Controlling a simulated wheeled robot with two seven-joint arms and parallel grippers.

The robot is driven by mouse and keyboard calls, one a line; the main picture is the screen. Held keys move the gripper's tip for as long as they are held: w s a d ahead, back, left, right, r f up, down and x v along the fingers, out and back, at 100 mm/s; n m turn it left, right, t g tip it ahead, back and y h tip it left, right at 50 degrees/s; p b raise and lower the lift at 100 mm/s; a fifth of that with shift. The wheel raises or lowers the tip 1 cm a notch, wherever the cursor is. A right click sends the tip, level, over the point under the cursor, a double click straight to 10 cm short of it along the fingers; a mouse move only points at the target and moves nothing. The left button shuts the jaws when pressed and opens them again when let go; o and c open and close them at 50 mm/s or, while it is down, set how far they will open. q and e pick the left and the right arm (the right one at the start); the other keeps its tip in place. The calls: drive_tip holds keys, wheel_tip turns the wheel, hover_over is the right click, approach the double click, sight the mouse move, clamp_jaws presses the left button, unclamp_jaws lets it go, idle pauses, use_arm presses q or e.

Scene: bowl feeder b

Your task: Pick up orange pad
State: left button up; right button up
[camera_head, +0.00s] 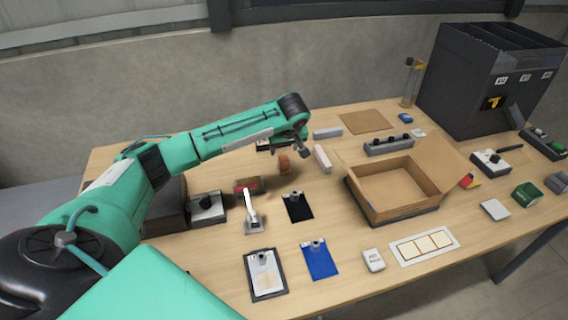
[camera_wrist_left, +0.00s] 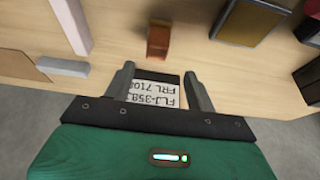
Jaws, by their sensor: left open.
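The orange pad (camera_head: 284,163) is a small brownish-orange block standing on the wooden table in the head view, just below my left gripper (camera_head: 302,148). In the left wrist view the orange pad (camera_wrist_left: 158,42) lies beyond the open fingertips, roughly centred between them and apart from them. My left gripper (camera_wrist_left: 158,74) is open there, with both fingers spread. A black item with a white printed label (camera_wrist_left: 158,92) shows between the fingers near the table's edge; part of it is hidden by the gripper. My right gripper is in neither view.
A pale pink block (camera_head: 322,158) and a grey block (camera_head: 328,133) stand close to the right of the pad. A dark box with a red side (camera_head: 248,185) and a small white-handled device (camera_head: 252,215) are to its left. An open cardboard box (camera_head: 392,190) stands further right.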

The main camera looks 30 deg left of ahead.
sight(284, 158)
use_arm(q)
drive_tip(key=x, duration=0.2)
drive_tip(key=shift+w+a+f, duration=0.1)
drive_tip(key=shift+w+f, duration=0.05)
drive_tip(key=shift+f, duration=0.2)
drive_tip(key=shift+p+x, duration=0.35)
drive_tip(key=shift+x, duration=0.55)
drive_tip(key=x, duration=0.3)
drive_tip(key=shift+d+f+p, duration=0.35)
drive_tip(key=shift+f+p, duration=0.05)
drive_tip(key=shift+w+a+f, duration=0.1)
drive_tip(key=shift+f, duration=0.1)
drive_tip(key=shift+c, duration=0.5)
drive_tip(key=c, duration=1.1)
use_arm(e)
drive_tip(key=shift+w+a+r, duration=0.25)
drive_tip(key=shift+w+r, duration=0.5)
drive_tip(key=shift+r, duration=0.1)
use_arm(q)
drive_tip(key=shift+r, duration=0.1)
